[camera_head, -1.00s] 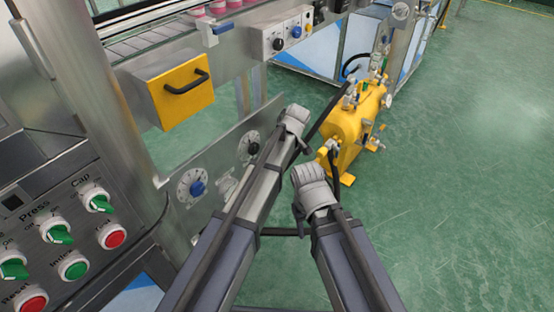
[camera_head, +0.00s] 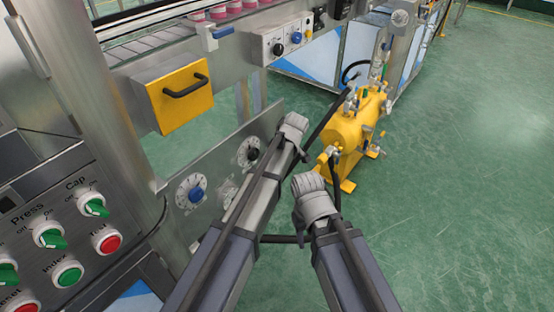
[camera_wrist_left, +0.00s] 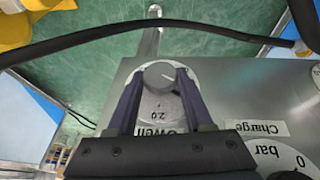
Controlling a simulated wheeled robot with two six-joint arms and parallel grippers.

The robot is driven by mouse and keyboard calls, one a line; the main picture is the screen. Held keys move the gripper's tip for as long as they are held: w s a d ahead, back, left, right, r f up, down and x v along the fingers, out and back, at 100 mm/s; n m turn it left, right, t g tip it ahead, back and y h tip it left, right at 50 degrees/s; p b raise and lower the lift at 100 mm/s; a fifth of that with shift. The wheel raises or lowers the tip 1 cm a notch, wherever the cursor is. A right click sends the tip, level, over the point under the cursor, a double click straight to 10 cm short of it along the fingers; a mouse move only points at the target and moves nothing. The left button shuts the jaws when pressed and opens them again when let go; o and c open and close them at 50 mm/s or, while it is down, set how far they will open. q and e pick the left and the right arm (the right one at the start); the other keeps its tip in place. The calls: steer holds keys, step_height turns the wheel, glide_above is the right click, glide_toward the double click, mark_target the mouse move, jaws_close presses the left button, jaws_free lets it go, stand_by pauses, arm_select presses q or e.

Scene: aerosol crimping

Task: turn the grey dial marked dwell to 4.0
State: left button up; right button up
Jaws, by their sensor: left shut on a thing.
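The grey dial (camera_wrist_left: 158,74) shows in the left wrist view on a metal panel. My left gripper (camera_wrist_left: 159,84) is shut on the dial, one dark finger on each side. In the head view the left arm's wrist (camera_head: 292,126) is at the panel's right end and hides the dial. My right arm's end (camera_head: 312,196) hangs in free air to the right; its fingers are not visible.
The panel (camera_head: 221,168) also carries a blue-centred dial (camera_head: 196,194) and a black dial (camera_head: 248,151). A yellow drawer (camera_head: 180,97) is above. A yellow tank (camera_head: 350,135) stands right. A black hose (camera_wrist_left: 150,27) crosses the wrist view. Green floor is free at right.

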arm_select(q)
jaws_close()
steer(key=shift+w+d+g+y, duration=0.2)
steer(key=shift+w+g+y, duration=0.15)
steer(key=shift+g+y, duration=0.05)
steer(key=shift+w+f+m+g+y, duration=0.15)
steer(key=shift+m+g+y, duration=0.25)
steer(key=shift+g, duration=0.4)
steer(key=shift+s+g+y, duration=0.2)
steer(key=shift+g+y, duration=0.1)
steer(key=shift+g, duration=0.2)
steer(key=o, duration=1)
jaws_free()
steer(key=shift+o, duration=0.2)
